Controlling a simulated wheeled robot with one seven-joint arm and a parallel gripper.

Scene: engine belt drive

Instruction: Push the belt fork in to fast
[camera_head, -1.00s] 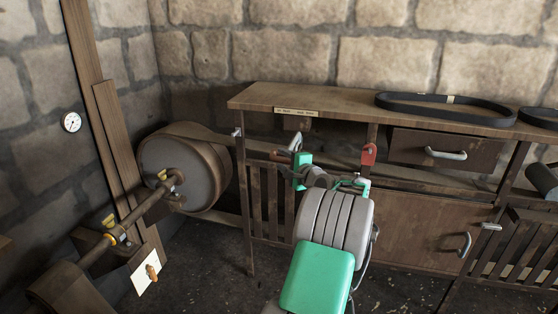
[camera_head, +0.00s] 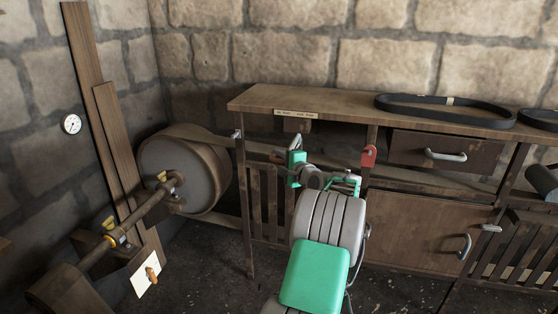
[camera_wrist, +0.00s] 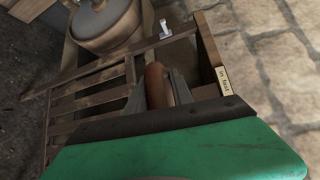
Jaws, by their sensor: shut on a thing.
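The belt fork's brown rounded handle (camera_wrist: 156,86) stands between the grey fingers of my gripper (camera_wrist: 158,92) in the wrist view, and the fingers are shut on it. In the head view my gripper (camera_head: 295,145) is under the front edge of the wooden bench, and a small part of the handle (camera_head: 277,157) shows just left of it. A label reading "in fast" (camera_wrist: 223,81) is on the wooden edge beside the handle in the wrist view. The flat belt (camera_head: 210,136) runs from the large pulley (camera_head: 178,172) toward the bench; the fork's prongs cannot be made out.
A red piece (camera_head: 369,156) hangs on the bench front to the right of my gripper. A black belt loop (camera_head: 445,108) lies on the bench top (camera_head: 335,109). A drawer (camera_head: 412,148) and slatted panels are below. Bare floor shows left of my arm.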

